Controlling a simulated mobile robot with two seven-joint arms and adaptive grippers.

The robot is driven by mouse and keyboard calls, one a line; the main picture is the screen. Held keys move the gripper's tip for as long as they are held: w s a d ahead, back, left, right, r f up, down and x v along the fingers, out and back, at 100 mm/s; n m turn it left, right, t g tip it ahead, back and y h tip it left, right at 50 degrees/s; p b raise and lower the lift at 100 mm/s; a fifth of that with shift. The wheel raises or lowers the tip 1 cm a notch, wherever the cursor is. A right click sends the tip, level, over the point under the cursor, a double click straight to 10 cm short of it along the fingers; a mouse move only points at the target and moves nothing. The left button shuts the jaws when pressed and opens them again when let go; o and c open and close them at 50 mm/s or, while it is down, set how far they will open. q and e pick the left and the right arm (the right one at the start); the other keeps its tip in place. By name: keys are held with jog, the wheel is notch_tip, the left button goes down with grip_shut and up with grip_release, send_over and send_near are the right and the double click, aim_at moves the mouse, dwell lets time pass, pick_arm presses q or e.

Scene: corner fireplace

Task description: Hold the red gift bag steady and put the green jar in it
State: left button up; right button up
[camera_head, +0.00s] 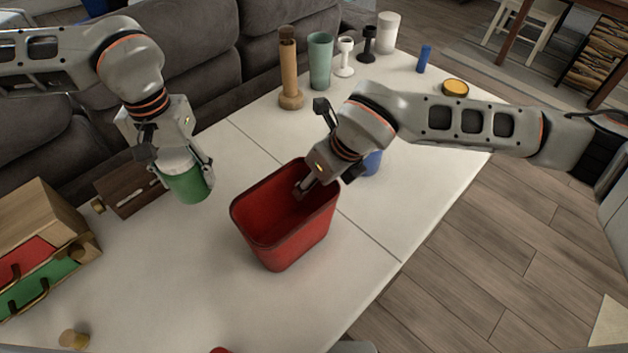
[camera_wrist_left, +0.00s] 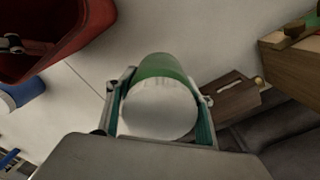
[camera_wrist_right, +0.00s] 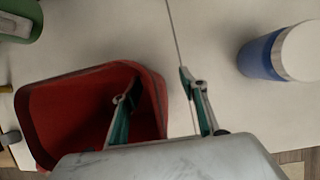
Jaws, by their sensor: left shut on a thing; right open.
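The red gift bag (camera_head: 284,225), an open-topped red container, stands upright on the white table; it also shows in the right wrist view (camera_wrist_right: 65,115). The green jar (camera_head: 189,186) is in my left gripper (camera_head: 184,170), above the table to the left of the bag and apart from it. The left wrist view shows the jar's pale end (camera_wrist_left: 158,110) between the fingers. My right gripper (camera_head: 307,184) is open at the bag's far right rim. In the right wrist view, one finger is over the bag's opening and the other outside it; contact cannot be told.
A blue jar with a pale top (camera_wrist_right: 262,56) stands close beyond my right gripper. A wooden mill (camera_head: 289,70) and green cup (camera_head: 320,60) stand at the back. The front table is mostly clear.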

jog(key=v, duration=1.2)
